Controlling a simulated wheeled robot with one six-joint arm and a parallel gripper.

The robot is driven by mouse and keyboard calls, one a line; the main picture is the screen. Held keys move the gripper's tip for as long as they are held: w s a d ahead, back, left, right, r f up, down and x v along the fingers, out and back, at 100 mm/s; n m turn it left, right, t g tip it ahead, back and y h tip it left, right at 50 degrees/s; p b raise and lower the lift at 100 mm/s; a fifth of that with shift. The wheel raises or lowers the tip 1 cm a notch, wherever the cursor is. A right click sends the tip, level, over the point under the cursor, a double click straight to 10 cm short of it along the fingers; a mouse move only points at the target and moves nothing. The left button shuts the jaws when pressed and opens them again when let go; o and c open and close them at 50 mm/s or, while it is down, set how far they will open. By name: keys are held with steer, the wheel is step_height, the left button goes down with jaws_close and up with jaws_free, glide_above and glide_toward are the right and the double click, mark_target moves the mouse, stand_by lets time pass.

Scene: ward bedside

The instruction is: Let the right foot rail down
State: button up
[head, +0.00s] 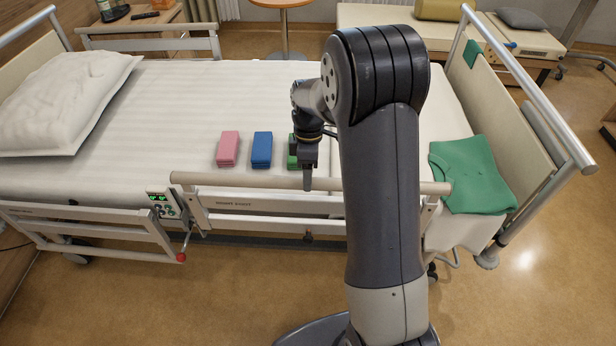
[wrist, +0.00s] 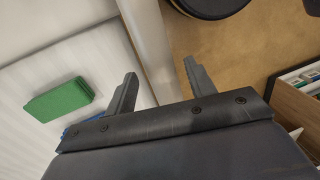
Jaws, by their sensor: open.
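The right foot rail (head: 240,183) is up along the near side of the bed, its pale top bar just above mattress level. It runs behind my arm to the green cloth. In the wrist view the top bar (wrist: 148,35) passes between my fingers, with a gap on each side. My gripper (head: 307,185) points down at this bar, open and empty; its fingertips also show in the wrist view (wrist: 160,70). I cannot tell whether the fingers touch the bar. A lever with a red knob (head: 181,257) hangs at the rail's left end.
Pink (head: 228,148), blue (head: 262,149) and green (head: 292,152) blocks lie on the mattress just behind the rail. A green cloth (head: 472,173) lies at the foot end. The head-side rail (head: 80,222) with a control panel (head: 163,204) is at left. Floor in front is clear.

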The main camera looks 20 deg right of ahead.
steer(key=shift+s+f, duration=0.15)
steer(key=shift+f, duration=0.65)
steer(key=shift+c, duration=0.3)
jaws_close()
